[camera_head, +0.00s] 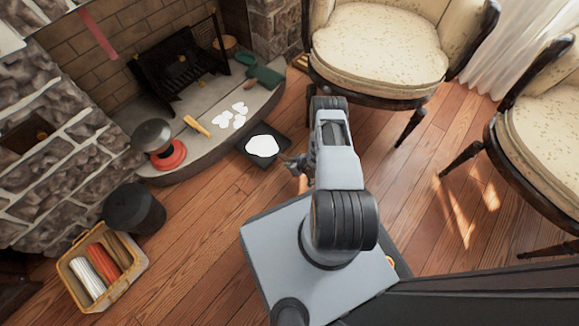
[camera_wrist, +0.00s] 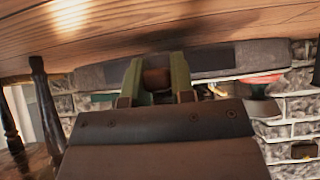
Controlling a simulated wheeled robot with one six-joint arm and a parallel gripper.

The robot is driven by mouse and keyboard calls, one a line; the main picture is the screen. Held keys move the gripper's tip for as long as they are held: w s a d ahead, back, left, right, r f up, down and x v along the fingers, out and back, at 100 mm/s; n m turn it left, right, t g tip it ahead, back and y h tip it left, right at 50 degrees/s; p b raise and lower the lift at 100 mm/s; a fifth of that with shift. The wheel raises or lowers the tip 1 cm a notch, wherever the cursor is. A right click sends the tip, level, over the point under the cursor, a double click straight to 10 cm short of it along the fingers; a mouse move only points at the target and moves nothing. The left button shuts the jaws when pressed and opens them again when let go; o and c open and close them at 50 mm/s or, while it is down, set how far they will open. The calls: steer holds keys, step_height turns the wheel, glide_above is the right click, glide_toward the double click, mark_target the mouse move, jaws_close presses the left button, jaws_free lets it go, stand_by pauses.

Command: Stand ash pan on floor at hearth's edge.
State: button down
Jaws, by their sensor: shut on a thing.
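The ash pan (camera_head: 284,146) is a dark, flat, square-looking pan with a white heap of ash (camera_head: 262,146) in it. In the head view it is at the front edge of the curved grey hearth (camera_head: 190,160), over the wooden floor. My gripper (camera_head: 295,163) is at its near right side, with a brown handle end showing below. In the wrist view, my gripper's green fingers (camera_wrist: 157,75) are shut on the brown handle (camera_wrist: 157,79), and the dark pan shows beyond. I cannot tell whether the pan touches the floor.
White ash patches (camera_head: 231,116) and a yellow-handled tool (camera_head: 196,125) lie on the hearth. A fire grate (camera_head: 178,73) stands behind. Two cream armchairs (camera_head: 378,45) stand at right. Floor left of my base is clear.

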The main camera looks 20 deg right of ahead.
steer(key=f+b, duration=0.1)
steer(key=f, duration=0.1)
steer(key=w+f+b, duration=0.1)
steer(key=f+b, duration=0.1)
stand_by(0.3)
steer(key=c, duration=1)
jaws_free()
steer(key=shift+s, duration=0.1)
steer(key=shift+o, duration=0.2)
